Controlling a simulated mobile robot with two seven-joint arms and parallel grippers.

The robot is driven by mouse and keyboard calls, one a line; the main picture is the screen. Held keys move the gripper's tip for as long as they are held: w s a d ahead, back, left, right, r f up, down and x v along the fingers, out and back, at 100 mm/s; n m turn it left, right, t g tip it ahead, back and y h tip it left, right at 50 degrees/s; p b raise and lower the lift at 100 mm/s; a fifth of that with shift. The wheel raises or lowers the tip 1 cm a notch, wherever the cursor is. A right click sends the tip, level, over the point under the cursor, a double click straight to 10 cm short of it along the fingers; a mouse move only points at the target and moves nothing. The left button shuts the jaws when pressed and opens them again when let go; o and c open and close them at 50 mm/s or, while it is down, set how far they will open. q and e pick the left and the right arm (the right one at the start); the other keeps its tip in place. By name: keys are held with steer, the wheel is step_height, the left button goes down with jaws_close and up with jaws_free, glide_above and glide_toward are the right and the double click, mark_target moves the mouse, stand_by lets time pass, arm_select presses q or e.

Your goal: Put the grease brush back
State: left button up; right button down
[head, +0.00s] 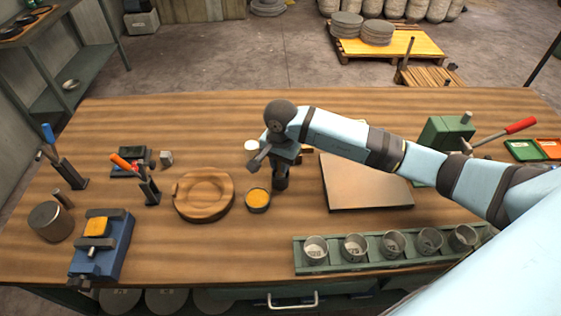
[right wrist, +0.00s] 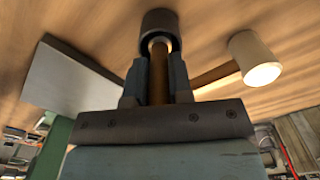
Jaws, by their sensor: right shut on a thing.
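My right gripper (head: 281,166) is over the middle of the bench, just behind the small pot of yellow grease (head: 257,201). In the right wrist view the gripper (right wrist: 157,85) is shut on the brown wooden handle of the grease brush (right wrist: 157,72). The far end of the handle goes to the mouth of a dark round holder (right wrist: 159,22). The holder stands under the gripper in the head view (head: 280,183). The brush's bristles are hidden, and I cannot tell how deep it sits. My left gripper is not in view.
A pale mallet head (right wrist: 252,58) lies close beside the gripper. A grey plate (head: 365,183) is to the right, a round wooden form (head: 204,207) to the left. A green rack (head: 305,268) with several metal cups lies in front. Upright tools stand at left.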

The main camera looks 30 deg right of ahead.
steer(key=shift+f, duration=0.15)
steer(key=c, duration=1)
jaws_free()
steer(key=shift+r, duration=0.45)
step_height(320, 180, up, 11)
steer(key=shift+f+b, duration=0.15)
steer(key=shift+b, duration=0.9)
steer(key=shift+r, duration=0.4)
